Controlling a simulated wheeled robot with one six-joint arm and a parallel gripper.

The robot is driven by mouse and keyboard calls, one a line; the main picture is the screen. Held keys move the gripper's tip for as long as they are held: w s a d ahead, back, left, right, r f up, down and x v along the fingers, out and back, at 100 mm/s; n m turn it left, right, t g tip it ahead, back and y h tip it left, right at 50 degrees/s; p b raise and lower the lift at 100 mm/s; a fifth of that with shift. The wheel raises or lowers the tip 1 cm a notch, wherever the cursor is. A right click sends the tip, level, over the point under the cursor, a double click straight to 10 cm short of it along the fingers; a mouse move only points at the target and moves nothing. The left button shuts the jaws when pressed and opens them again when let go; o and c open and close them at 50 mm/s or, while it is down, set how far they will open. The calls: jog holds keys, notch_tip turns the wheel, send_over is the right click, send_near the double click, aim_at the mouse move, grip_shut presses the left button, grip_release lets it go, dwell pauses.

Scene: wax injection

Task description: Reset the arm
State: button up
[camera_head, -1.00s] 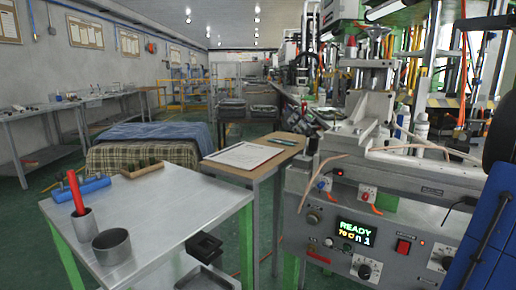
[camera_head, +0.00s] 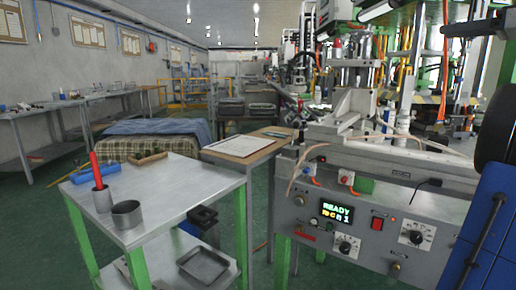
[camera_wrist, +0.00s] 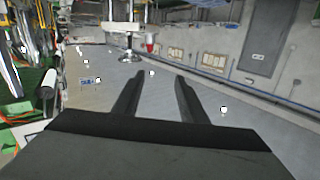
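My gripper (camera_wrist: 156,97) shows in the wrist view. The wrist view is tilted and looks out over the room, away from any work surface. The gripper is not in the head view. At the right edge of the head view, a blue and black part of my own arm (camera_head: 490,235) is visible.
A clipboard (camera_head: 236,145) lies on a wooden desk.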

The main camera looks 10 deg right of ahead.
jog(key=w+a+f+m+g, duration=0.2)
jog(key=w+a+f+g, duration=0.1)
jog(key=a+f, duration=0.65)
jog(key=w+a+f+m+g, duration=0.2)
jog(key=w+a+f, duration=0.35)
jog(key=a, duration=0.75)
jog(key=s+a+f+g+h, duration=0.2)
jog(key=s+a+f, duration=0.3)
jog(key=a+f, duration=0.5)
jog(key=s+a+f+g+h, duration=0.15)
jog(key=s+a+f, duration=0.25)
jog(key=f, duration=0.4)
jog(key=s+a+f+g, duration=0.2)
jog(key=s+a+f, duration=0.3)
jog(key=f, duration=0.2)
jog(key=s+a+f+h, duration=0.1)
jog(key=s+f, duration=0.6)
jog(key=f, duration=0.2)
jog(key=s+a+f+h, duration=0.1)
jog(key=s+f+h, duration=0.1)
jog(key=s+f, duration=0.5)
notch_tip(320, 180, down, 3)
jog(key=shift+a+r+n+g, duration=0.15)
jog(key=shift+n+g, duration=0.15)
jog(key=shift+g, duration=0.15)
